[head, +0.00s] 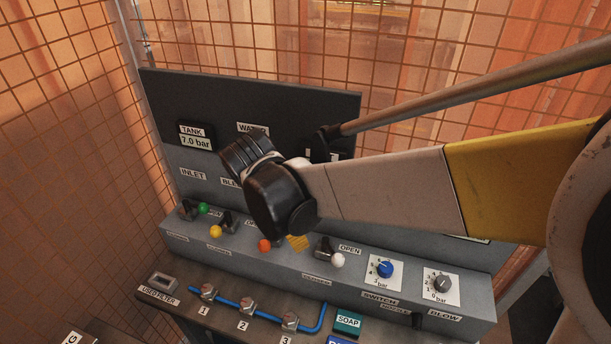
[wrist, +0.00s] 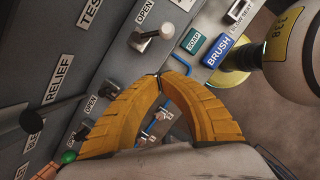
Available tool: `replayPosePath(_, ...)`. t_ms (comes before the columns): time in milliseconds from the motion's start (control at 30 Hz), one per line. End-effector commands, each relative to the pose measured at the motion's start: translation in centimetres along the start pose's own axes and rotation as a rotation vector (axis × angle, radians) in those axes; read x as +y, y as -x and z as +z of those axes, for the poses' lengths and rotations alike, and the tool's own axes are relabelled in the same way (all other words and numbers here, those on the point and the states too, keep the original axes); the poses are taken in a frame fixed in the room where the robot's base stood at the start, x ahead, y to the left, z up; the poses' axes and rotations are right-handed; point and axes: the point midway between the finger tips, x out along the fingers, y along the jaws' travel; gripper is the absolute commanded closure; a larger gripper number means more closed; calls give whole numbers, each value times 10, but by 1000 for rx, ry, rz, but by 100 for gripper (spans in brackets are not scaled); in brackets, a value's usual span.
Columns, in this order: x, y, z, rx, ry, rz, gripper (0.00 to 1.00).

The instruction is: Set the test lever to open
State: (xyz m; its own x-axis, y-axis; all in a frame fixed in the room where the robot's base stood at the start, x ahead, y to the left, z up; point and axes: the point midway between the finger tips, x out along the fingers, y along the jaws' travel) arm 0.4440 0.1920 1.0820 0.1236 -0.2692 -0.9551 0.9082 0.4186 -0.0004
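The test lever has a dark handle and a white ball knob (head: 338,260), on the sloped panel front. It stands out toward the viewer, below and left of its OPEN label (head: 350,248). In the wrist view its white knob (wrist: 167,31) is at the top, near another view of the OPEN label (wrist: 145,11) and the TEST label (wrist: 89,12). My gripper (head: 297,243) is left of the lever, mostly hidden behind my dark wrist. Its yellow fingers (wrist: 160,77) meet at the tips with nothing between them, apart from the lever.
Levers with green (head: 203,208), yellow (head: 216,231) and orange (head: 264,245) knobs stand to the left. A blue dial (head: 385,269) and a grey dial (head: 442,283) are to the right. Blue piping (head: 228,301) and a soap block (head: 348,323) lie below. Mesh fencing (head: 60,130) encloses the left.

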Motion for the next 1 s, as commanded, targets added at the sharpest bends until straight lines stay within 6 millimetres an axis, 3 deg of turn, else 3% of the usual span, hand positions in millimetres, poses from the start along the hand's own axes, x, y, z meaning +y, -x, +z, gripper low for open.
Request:
replayPosePath(367,0,-84,-1,2,-4,-1,100)
replayPosePath(633,0,-97,31,2,-6,-2,100)
replayPosePath(1000,0,-98,35,2,-4,-1,100)
